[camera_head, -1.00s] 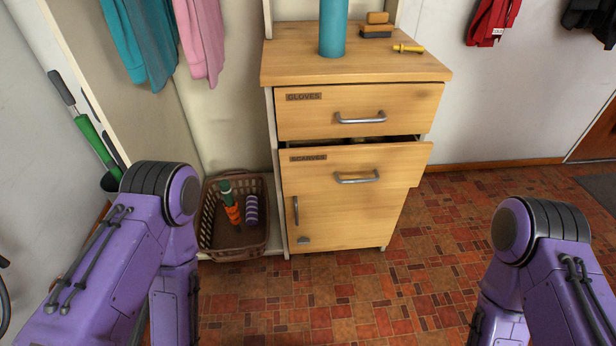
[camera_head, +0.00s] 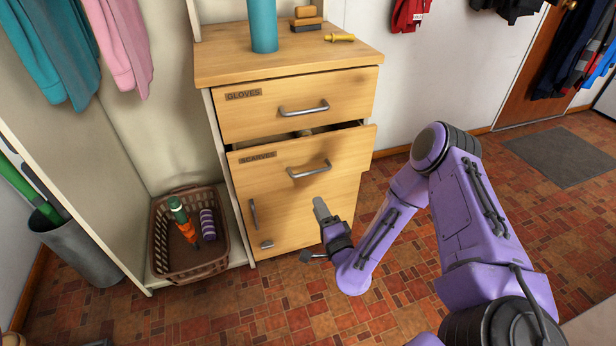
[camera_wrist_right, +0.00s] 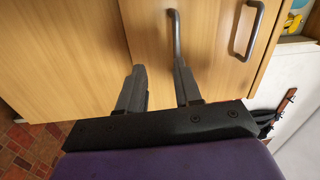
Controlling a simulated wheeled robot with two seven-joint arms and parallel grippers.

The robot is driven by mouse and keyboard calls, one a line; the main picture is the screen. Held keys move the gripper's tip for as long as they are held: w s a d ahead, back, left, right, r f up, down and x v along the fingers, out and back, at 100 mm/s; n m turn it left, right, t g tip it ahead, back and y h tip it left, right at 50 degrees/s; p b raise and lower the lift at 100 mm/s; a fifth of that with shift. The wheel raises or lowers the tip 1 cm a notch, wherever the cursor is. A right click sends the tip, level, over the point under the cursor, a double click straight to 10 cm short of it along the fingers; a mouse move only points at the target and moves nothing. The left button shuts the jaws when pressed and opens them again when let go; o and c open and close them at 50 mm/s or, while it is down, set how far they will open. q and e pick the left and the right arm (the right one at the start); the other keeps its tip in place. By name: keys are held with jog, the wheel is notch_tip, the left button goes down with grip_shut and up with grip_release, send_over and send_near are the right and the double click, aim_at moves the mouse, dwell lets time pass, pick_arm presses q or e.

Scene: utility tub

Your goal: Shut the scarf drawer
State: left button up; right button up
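The scarf drawer (camera_head: 270,175) is the wooden front labelled SCARVES, below the gloves drawer (camera_head: 245,118). It stands part-way out, with a dark gap above its front edge. Its grey bar handle (camera_head: 310,171) also shows in the right wrist view (camera_wrist_right: 176,35). My right gripper (camera_head: 315,232) is in front of the cabinet, below and slightly right of that handle. In the right wrist view my right gripper's two fingers (camera_wrist_right: 160,72) are apart with nothing between them. Whether a finger touches the drawer I cannot tell. My left gripper is out of view.
The cabinet top (camera_head: 225,65) holds a blue cylinder (camera_head: 263,25), brushes (camera_head: 306,19) and a yellow-handled tool (camera_head: 340,38). A brown basket (camera_head: 190,270) sits on the left, near a grey bin (camera_head: 75,250). The tiled floor (camera_head: 400,310) right of the cabinet is clear.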

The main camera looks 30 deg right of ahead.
aim_at(311, 172)
jog(key=shift+m+t+h, duration=0.5)
jog(key=shift+m+h, duration=0.1)
jog(key=shift+m, duration=0.2)
jog(key=x, duration=0.4)
jog(key=r+x, duration=0.1)
jog(key=x, duration=0.3)
jog(key=d+x, duration=0.1)
jog(key=x, duration=0.3)
jog(key=shift+s+r, duration=0.25)
jog(key=shift+s, duration=0.05)
grip_shut()
jog(key=shift+d, duration=0.15)
